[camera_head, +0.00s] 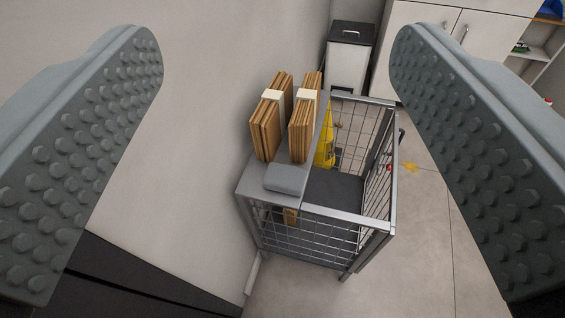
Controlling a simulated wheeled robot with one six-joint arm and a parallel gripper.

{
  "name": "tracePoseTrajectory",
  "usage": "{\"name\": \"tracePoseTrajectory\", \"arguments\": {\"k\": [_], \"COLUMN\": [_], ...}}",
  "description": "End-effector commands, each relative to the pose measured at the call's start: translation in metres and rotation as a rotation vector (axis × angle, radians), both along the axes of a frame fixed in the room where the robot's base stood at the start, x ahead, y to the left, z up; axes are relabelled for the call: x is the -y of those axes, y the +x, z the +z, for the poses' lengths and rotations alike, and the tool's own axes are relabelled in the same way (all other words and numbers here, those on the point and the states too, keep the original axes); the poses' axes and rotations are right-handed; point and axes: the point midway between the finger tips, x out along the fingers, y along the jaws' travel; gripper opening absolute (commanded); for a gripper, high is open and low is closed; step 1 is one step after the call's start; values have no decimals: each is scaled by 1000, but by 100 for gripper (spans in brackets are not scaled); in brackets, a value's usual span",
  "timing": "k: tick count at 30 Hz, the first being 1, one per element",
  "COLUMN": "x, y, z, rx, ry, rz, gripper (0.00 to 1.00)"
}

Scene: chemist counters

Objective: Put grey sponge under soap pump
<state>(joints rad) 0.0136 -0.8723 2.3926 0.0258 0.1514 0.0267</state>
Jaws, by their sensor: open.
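My gripper (272,160) is open and empty, with its two studded grey fingers at the left and right edges of the camera view. Between them, farther off and lower, a small grey block that looks like the grey sponge (287,179) lies on the near end of a grey shelf on a wire cart. It is apart from both fingers. No soap pump can be made out in this view.
Banded brown bundles (301,130) stand on the shelf just behind the grey block. The wire cart (345,217) holds a yellow object (325,148). A bin (348,55) and white cabinets (420,15) stand behind. A pale wall is left; open floor (425,240) is right.

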Motion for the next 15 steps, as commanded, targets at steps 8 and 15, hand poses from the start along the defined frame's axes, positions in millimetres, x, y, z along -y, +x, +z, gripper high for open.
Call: {"name": "tracePoseTrajectory", "arguments": {"k": [8, 15], "x": [20, 36], "y": [60, 103], "z": [-57, -112], "rx": [-269, -501], "ry": [288, 568], "rz": [-94, -205], "gripper": [69, 69]}}
